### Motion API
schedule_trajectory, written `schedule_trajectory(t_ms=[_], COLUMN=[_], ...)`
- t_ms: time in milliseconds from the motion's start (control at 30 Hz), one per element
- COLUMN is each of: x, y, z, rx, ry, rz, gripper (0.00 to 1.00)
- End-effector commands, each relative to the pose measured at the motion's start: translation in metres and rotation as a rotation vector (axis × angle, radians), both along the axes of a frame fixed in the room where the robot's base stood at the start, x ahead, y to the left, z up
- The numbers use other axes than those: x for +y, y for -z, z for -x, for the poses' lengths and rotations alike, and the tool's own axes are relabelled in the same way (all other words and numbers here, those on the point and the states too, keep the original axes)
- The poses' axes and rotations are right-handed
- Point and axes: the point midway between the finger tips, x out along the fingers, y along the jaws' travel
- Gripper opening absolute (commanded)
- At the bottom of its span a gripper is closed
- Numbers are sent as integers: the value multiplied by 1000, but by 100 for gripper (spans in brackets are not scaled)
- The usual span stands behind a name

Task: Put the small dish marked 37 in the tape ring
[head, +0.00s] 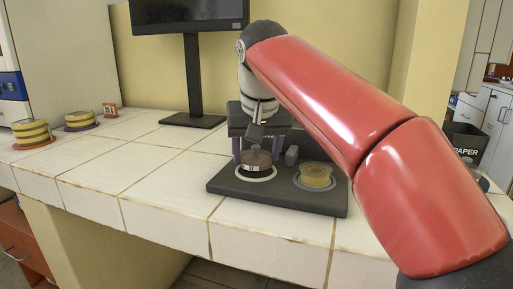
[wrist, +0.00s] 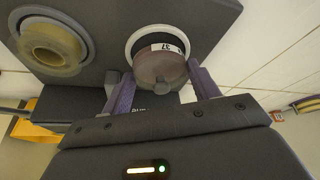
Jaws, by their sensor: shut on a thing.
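The small dish (wrist: 158,68) is round and brownish, with a white label that reads 37 in the wrist view. It also shows in the head view (head: 256,160). My gripper (wrist: 163,86) has its two purple fingers either side of the dish and is shut on it. The dish is over a white ring (wrist: 134,45) on the dark board; the ring also shows in the head view (head: 257,179). The ring's edge shows around part of the dish. I cannot tell whether the dish touches the board.
A yellow round piece (head: 316,175) sits in a second, pale ring on the same dark board (head: 278,198). A monitor (head: 190,60) stands behind. Banded yellow stacks (head: 30,133) (head: 79,120) and a small red block (head: 111,110) are at left. The middle tiles are clear.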

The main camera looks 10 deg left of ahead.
Motion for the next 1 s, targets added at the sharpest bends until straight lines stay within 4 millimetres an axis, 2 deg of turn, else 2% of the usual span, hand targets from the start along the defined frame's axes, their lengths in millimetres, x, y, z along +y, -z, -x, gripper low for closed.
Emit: schedule_trajectory(t_ms=[1000], x=[0], y=[13], z=[0], rx=[-1], ry=[0], rz=[-2], gripper=[33])
